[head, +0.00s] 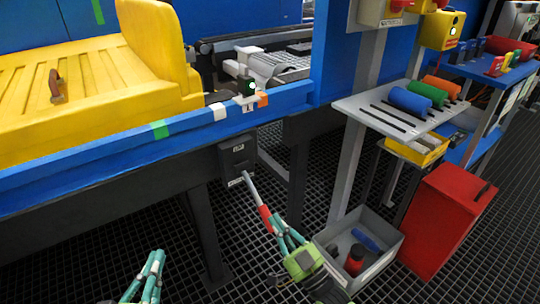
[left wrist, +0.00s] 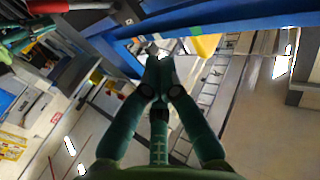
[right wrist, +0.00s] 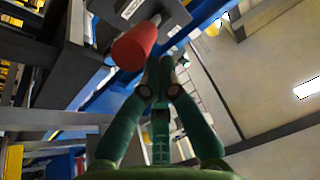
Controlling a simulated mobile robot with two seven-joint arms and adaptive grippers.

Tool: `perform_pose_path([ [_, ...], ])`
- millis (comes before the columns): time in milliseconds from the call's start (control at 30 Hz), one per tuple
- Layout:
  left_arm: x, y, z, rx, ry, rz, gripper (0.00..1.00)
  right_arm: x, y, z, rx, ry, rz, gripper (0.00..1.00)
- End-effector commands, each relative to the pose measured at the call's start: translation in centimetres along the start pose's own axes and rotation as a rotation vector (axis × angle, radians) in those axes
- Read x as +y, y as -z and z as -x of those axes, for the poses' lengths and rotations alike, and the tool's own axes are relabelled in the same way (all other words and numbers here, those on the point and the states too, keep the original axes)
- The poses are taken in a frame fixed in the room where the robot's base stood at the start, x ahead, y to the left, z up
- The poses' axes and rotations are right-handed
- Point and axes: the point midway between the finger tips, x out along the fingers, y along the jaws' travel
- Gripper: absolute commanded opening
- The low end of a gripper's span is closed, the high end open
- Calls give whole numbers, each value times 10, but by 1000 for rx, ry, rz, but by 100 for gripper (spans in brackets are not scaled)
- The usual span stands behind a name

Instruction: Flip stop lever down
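The stop lever is a grey rod with a red handle (head: 266,218). It comes out of a dark box (head: 236,157) under the blue conveyor rail and slants toward the lower right in the head view. In the right wrist view the red handle (right wrist: 133,47) is just left of my fingertips. My right gripper (head: 277,225) is shut, with its fingertips beside the end of the handle and nothing seen between them. I cannot tell whether they touch the handle. My left gripper (head: 157,254) is shut and empty, low at the left, away from the lever.
A yellow slatted tray (head: 75,87) rests on the conveyor behind the blue rail (head: 120,141). A grey bin (head: 384,259) with red and blue items stands on the grated floor at the right. A red box (head: 448,215) and tool shelf (head: 365,110) are further right.

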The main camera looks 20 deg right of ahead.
Motion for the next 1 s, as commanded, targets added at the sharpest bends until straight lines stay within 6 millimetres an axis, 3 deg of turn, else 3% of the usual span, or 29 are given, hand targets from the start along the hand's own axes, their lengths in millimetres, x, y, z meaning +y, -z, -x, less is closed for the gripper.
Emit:
perform_pose_path([
  [133,6,22,1,119,-13,-2,0,0,-2,0,10,2,0,0],
  [333,9,38,3,197,-21,-3,0,0,-3,0,16,3,0,0],
  [1000,9,41,3,208,-21,-3,0,0,-2,-1,17,3,0,0],
])
